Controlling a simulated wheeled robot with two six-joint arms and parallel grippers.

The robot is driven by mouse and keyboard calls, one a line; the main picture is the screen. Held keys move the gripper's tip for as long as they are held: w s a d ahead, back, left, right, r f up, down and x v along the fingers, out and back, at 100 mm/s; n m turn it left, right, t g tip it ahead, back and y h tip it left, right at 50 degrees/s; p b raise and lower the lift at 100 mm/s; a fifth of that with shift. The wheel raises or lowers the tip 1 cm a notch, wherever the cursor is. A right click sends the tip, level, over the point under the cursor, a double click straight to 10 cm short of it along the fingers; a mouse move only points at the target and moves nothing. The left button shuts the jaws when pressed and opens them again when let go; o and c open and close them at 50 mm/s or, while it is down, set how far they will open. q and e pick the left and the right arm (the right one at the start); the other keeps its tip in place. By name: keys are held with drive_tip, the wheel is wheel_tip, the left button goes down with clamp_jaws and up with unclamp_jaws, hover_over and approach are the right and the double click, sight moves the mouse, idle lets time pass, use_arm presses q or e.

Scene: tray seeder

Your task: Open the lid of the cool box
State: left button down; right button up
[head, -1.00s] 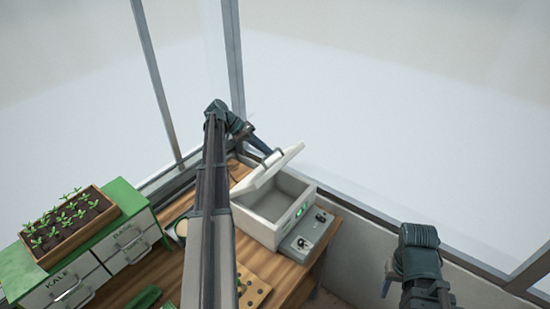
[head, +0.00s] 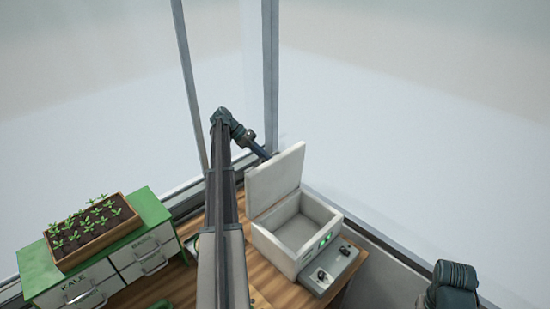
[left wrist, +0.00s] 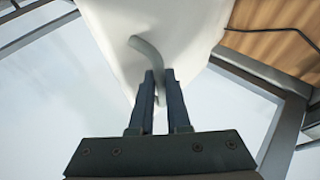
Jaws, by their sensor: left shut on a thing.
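The white cool box (head: 297,235) stands on the wooden bench, and its inside shows empty. Its lid (head: 275,180) is swung up close to upright. My left gripper (head: 268,156) is behind the lid's top left edge, its fingers mostly hidden in the head view. In the left wrist view my left gripper (left wrist: 160,88) is shut on the curved grey lid handle (left wrist: 150,55), against the white lid (left wrist: 180,25). My right arm shows at the bottom right of the head view, but its gripper is out of the frame.
A control panel (head: 331,267) with knobs adjoins the box's front. Left are a green-topped drawer cabinet (head: 150,207) and a seedling tray (head: 93,250). Window posts and glass stand behind the bench (head: 262,279).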

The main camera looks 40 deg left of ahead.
use_arm(q)
drive_tip(key=shift+w+a+f+h+b, duration=0.1)
drive_tip(key=shift+a+f+h+b, duration=0.2)
drive_tip(key=shift+a+b, duration=0.3)
drive_tip(key=shift+w+a+f+h+b, duration=0.15)
drive_tip(key=shift+a+h+b, duration=0.15)
drive_tip(key=shift+a+b, duration=0.3)
drive_tip(key=c, duration=0.9)
unclamp_jaws()
drive_tip(key=shift+w, duration=0.1)
drive_tip(key=shift+a+r, duration=0.1)
drive_tip(key=shift+a, duration=0.05)
drive_tip(key=p+v, duration=0.4)
drive_tip(key=v, duration=0.3)
drive_tip(key=shift+a+p, duration=0.15)
drive_tip(key=shift+p, duration=0.25)
